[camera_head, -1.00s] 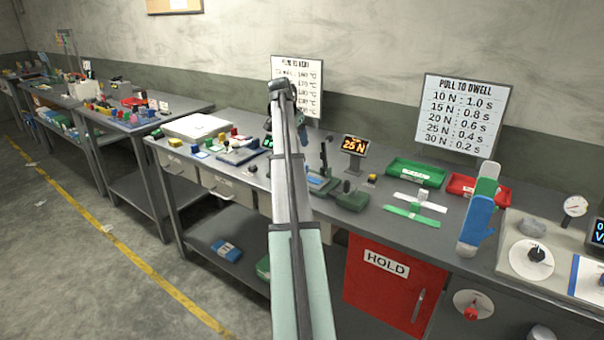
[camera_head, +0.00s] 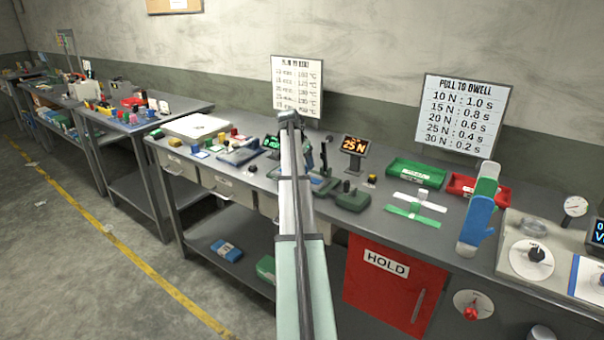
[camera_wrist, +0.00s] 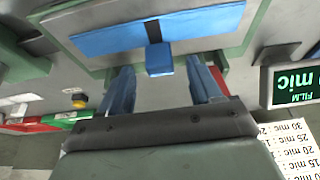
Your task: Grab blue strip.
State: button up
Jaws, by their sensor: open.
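The blue strip (camera_wrist: 205,27) lies flat across the top of the wrist view on a grey plate with a green frame (camera_wrist: 255,30). A black band crosses its middle, and a small blue block (camera_wrist: 159,62) sits at its near edge. My gripper (camera_wrist: 160,72) is open. Its two blue fingers stand apart, one on each side of the small block, with nothing held. I cannot tell whether they touch anything.
A lit film display (camera_wrist: 294,85) stands close to the right in the wrist view.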

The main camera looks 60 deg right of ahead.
jog(key=shift+d+f, duration=0.25)
jog(key=shift+f, duration=0.35)
jog(key=c, duration=1.1)
jog(key=shift+r, duration=0.15)
